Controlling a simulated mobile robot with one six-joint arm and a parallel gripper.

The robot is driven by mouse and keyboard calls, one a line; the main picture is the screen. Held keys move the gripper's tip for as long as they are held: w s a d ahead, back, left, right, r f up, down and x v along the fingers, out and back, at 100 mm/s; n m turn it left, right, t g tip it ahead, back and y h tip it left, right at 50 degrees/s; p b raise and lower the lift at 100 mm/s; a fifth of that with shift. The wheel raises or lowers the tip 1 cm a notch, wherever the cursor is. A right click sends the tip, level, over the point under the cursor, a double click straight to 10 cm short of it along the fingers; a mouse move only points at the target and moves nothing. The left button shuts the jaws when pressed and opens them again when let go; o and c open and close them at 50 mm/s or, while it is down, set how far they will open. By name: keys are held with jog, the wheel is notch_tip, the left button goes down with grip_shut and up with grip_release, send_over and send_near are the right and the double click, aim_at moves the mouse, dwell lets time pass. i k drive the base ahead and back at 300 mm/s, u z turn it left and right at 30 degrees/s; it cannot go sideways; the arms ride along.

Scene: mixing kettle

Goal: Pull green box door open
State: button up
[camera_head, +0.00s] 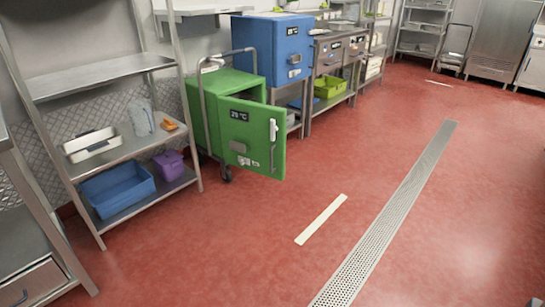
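The green box (201,121) stands on a wheeled trolley against the left wall, between a steel shelf and a blue box. Its green door (251,138) is swung part of the way open, out over the floor, and a dark gap shows between door and body. The door's outer face carries a small display reading about 25 °C and a pale handle (273,130) near its right edge. The inside of the box is mostly hidden by the door. My gripper is not in view.
A steel shelf (107,154) with a blue tub (117,189) and a purple container (169,165) stands left of the box. A blue box (272,45) and steel benches stand behind.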

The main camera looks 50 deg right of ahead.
aim_at(244, 125)
jog(key=i, duration=0.85)
